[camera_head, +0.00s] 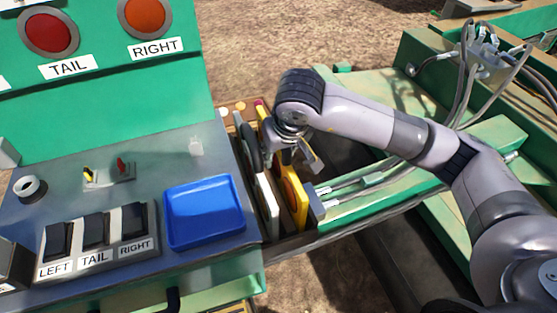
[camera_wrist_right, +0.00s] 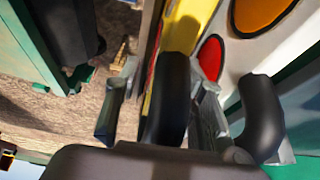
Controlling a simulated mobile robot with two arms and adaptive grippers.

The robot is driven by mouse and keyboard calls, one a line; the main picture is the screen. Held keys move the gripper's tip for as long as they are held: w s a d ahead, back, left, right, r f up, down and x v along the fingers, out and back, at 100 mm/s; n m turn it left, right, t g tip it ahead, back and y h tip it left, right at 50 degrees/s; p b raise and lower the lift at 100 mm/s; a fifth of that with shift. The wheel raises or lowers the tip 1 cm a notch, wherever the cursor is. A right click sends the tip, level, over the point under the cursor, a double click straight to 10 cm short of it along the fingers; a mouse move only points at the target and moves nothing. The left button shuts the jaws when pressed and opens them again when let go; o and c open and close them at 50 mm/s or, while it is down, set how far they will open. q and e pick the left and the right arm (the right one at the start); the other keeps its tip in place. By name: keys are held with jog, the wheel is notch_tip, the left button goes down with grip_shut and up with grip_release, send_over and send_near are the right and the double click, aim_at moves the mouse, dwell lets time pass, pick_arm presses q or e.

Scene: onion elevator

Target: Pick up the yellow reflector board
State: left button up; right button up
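The yellow reflector board (camera_head: 301,205) stands on edge in a narrow bin to the right of the console, with an orange round reflector on it. A white board (camera_head: 267,210) stands just left of it. In the right wrist view, the dark fingers of my right gripper (camera_wrist_right: 216,85) are apart. A yellow strip (camera_wrist_right: 190,25) and a white face with orange and red reflectors show between and behind them. I cannot tell whether the fingers touch a board. My left gripper is not in view.
A blue tray (camera_head: 205,212) lies on the console beside the bin (camera_head: 290,244). The console has a switch panel (camera_head: 97,240) and lamps marked TAIL and RIGHT. Grey cables (camera_head: 375,180) run along the green frame right of the bin.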

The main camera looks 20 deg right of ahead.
jog(key=shift+c, duration=0.4)
grip_shut()
jog(key=shift+r, duration=0.1)
dwell(0.6)
